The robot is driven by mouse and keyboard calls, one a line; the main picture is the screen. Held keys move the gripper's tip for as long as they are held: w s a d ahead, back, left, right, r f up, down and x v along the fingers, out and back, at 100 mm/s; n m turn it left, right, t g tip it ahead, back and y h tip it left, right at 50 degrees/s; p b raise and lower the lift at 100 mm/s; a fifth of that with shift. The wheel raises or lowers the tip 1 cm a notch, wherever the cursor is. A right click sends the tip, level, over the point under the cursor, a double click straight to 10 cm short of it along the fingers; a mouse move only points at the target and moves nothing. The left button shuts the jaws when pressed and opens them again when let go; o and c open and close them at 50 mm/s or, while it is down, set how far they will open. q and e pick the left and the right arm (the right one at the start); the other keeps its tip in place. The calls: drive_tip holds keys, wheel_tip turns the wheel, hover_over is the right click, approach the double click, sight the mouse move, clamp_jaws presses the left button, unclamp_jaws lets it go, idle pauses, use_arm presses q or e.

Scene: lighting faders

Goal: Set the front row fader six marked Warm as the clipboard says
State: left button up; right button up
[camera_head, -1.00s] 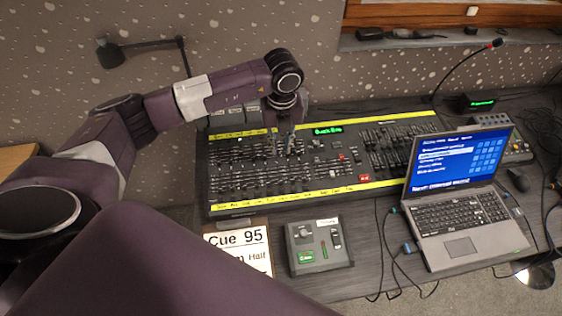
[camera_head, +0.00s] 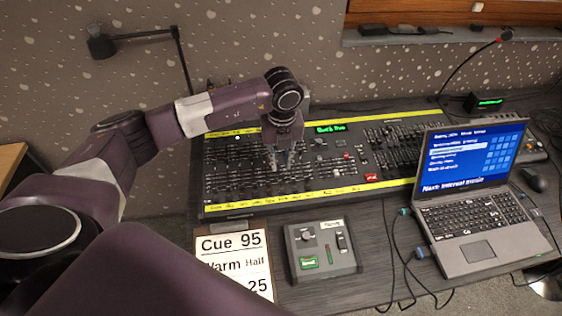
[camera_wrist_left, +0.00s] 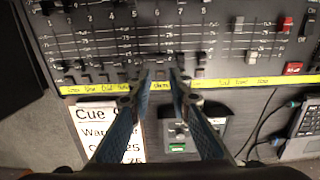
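The lighting console (camera_head: 345,165) has rows of dark faders and yellow label strips. Its front row of faders (camera_wrist_left: 105,70) runs just above the front label strip (camera_wrist_left: 75,89) in the left wrist view. My left gripper (camera_head: 284,166) points down over the left fader bank; its fingers (camera_wrist_left: 161,73) are apart at the front row. A dark fader cap seems to lie between the tips; contact and its label are unclear. The clipboard (camera_head: 235,262) shows "Cue 95", "Warm Half" and "25" lower down, part hidden by my arm. My right gripper is out of view.

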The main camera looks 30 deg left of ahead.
sight(280, 179)
use_arm(q)
drive_tip(key=f+b, duration=0.4)
drive_tip(key=f, duration=0.1)
drive_tip(key=f+b, duration=0.2)
drive_tip(key=f, duration=0.1)
drive_tip(key=shift+w+a+f, duration=0.1)
drive_tip(key=shift+w+a, duration=0.1)
drive_tip(key=shift+w, duration=0.1)
clamp_jaws()
drive_tip(key=shift+w+a+b, duration=0.65)
drive_tip(key=shift+w+a, duration=0.2)
drive_tip(key=shift+w, duration=0.3)
drive_tip(key=shift+c, duration=0.2)
unclamp_jaws()
